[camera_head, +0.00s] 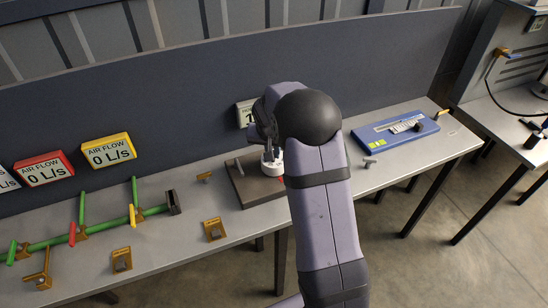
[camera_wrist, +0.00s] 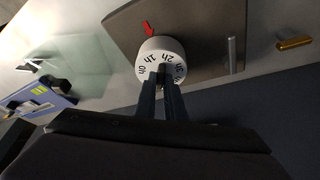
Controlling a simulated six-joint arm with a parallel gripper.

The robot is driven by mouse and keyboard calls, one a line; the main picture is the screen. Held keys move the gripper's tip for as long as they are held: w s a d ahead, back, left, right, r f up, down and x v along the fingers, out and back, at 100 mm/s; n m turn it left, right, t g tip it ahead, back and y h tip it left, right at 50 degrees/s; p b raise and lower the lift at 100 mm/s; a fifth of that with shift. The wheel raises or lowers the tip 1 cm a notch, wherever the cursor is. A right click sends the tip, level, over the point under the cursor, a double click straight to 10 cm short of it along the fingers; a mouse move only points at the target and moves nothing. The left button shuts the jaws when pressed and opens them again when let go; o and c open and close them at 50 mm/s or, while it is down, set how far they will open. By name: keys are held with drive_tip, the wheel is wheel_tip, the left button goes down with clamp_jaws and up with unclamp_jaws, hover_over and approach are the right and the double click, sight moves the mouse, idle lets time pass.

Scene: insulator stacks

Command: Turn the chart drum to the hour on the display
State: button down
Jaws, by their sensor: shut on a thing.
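The chart drum (camera_wrist: 150,47) is a white cylinder with hour marks around it; 0h, 1h, 2h and 3h are legible in the wrist view. A red arrow (camera_wrist: 149,28) beside it points at its rim, roughly on the 1h side; exact alignment is unclear. The drum also shows in the head view (camera_head: 271,167), upright on a dark plate (camera_head: 255,190). My gripper (camera_wrist: 163,78) is shut on the drum's top part, its fingers hiding some marks. The display (camera_head: 244,114) behind is mostly covered by my arm; only a leading "1" shows.
A thin metal post (camera_wrist: 232,54) stands on the plate near the drum. Left are green pipes (camera_head: 100,230) with valves and air-flow signs (camera_head: 108,150). Right is a blue instrument (camera_head: 395,131). A dark panel (camera_head: 180,90) rises behind the table.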

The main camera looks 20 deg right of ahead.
sight(271, 166)
drive_tip(key=shift+m+b, duration=0.7)
drive_tip(key=shift+b, duration=0.2)
drive_tip(key=c, duration=1.8)
unclamp_jaws()
drive_tip(key=shift+c, duration=0.2)
drive_tip(key=shift+r, duration=0.1)
drive_tip(key=b+v, duration=0.2)
drive_tip(key=v, duration=0.5)
drive_tip(key=shift+a, duration=0.2)
drive_tip(key=shift+w+r, duration=0.1)
